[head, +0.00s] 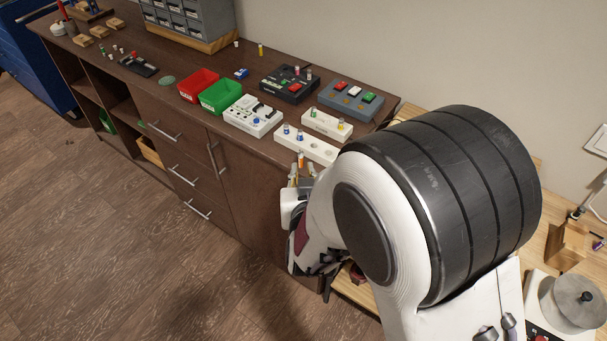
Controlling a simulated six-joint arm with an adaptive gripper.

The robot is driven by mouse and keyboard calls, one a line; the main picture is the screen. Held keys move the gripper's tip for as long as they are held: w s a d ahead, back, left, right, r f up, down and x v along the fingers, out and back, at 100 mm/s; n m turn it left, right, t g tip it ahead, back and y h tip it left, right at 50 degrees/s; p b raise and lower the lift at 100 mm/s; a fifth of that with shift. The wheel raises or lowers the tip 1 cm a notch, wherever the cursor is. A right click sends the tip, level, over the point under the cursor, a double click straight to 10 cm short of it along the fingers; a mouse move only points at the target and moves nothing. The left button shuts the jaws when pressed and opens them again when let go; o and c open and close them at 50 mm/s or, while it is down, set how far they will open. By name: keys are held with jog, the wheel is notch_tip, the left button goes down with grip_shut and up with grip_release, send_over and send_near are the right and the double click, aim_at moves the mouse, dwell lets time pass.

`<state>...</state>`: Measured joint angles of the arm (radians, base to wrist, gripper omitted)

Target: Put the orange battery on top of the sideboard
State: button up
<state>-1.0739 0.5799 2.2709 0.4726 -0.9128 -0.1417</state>
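The sideboard (165,95) is a long dark brown cabinet along the wall, with many things on its top. My gripper (301,173) is at the sideboard's near right edge, in front of the white block with round sockets (318,151). A small orange battery (301,160) with a pale end shows between its fingertips, and the fingers look closed on it. The battery is small here, and its lower part is hidden by the fingers. I cannot tell whether it touches the sideboard or the block. My arm hides the sideboard's right end.
Red (198,84) and green (220,96) bins, a white charger block (253,116), a black device (290,83) and a grey button box (351,98) crowd the top near my gripper. A yellow-orange cylinder (261,50) stands farther back.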

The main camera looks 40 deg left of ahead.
jog(key=shift+s+d+r, duration=0.25)
jog(key=shift+s+d, duration=0.2)
jog(key=shift+s, duration=0.05)
jog(key=shift+w+r, duration=0.1)
dwell(0.6)
jog(key=w+d+r+m+g+h, duration=0.15)
jog(key=d+r, duration=0.45)
jog(key=d, duration=0.6)
jog(key=w+d+r+m+g+h, duration=0.1)
jog(key=w+d+r+m+h, duration=0.15)
jog(key=d+r, duration=0.65)
jog(key=s+d+m+h, duration=0.1)
jog(key=s+d, duration=0.5)
jog(key=d, duration=0.3)
jog(key=s+d+m+g+h, duration=0.1)
jog(key=s+d+h, duration=0.1)
jog(key=s+d, duration=0.4)
jog(key=s+d+m+g+h, duration=0.1)
jog(key=s+d, duration=0.5)
jog(key=d, duration=0.6)
jog(key=shift+r+m, duration=0.25)
jog(key=shift+m, duration=0.15)
jog(key=shift+s, duration=0.1)
